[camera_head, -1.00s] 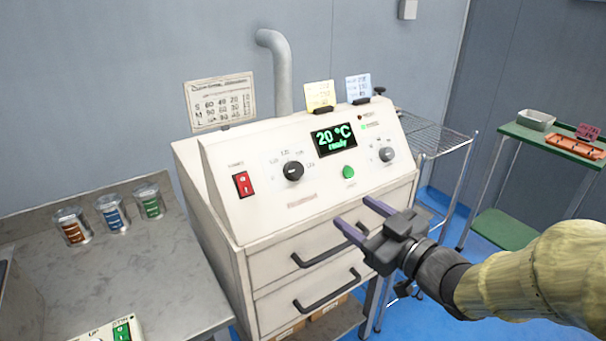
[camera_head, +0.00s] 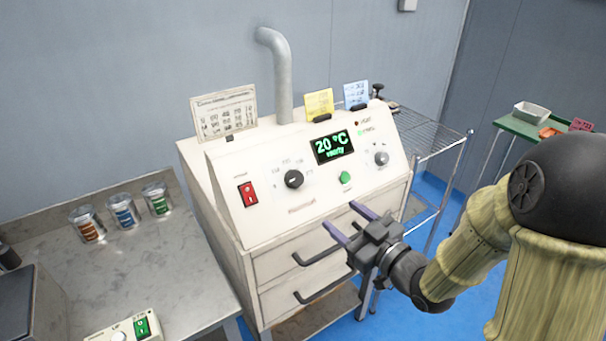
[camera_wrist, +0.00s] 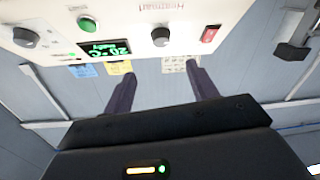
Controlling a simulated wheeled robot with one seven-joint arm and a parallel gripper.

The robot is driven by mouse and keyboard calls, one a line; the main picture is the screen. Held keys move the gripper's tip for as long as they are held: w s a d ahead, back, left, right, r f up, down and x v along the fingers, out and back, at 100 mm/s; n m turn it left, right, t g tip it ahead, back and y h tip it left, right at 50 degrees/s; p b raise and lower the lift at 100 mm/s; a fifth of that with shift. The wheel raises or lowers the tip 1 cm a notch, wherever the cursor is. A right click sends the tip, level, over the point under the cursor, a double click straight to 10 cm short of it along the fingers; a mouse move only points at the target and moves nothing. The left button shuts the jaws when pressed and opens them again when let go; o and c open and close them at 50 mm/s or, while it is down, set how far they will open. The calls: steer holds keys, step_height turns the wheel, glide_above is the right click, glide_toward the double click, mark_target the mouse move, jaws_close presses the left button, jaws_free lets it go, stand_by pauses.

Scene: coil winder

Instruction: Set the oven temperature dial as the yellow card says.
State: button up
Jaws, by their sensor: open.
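The oven (camera_head: 225,200) is a cream cabinet with a sloped control panel. Its larger black dial (camera_head: 293,179), with numbers around it, sits left of the green display (camera_head: 333,147) reading 20 °C. A smaller grey knob (camera_head: 381,158) sits at the right. The yellow card (camera_head: 319,103) stands on top; its writing is too small to read. My gripper (camera_head: 349,221) is open and empty, in front of the panel's lower edge, apart from the dials. The wrist view shows the panel upside down, with the black dial (camera_wrist: 160,37) and the yellow card (camera_wrist: 117,68) beyond my fingers (camera_wrist: 163,84).
A red switch (camera_head: 248,193) and green button (camera_head: 345,177) flank the black dial. A white chart (camera_head: 224,112) and blue card (camera_head: 356,94) stand on top. Drawer handles (camera_head: 322,254) jut out below. Several jars (camera_head: 122,211) stand on the left bench. A wire rack (camera_head: 432,135) stands right.

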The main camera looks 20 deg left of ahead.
mark_target(299, 183)
steer(key=shift+a+r+p, duration=0.15)
steer(key=shift+r+p, duration=0.05)
steer(key=shift+p, duration=0.2)
steer(key=p+x, duration=0.2)
steer(key=x, duration=0.5)
steer(key=p+x, duration=0.1)
steer(key=x, duration=0.6)
steer(key=shift+w+a+f+p, duration=0.1)
steer(key=shift+a+f+p, duration=0.15)
steer(key=shift+p, duration=0.15)
steer(key=shift+c, duration=0.5)
steer(key=c, duration=0.9)
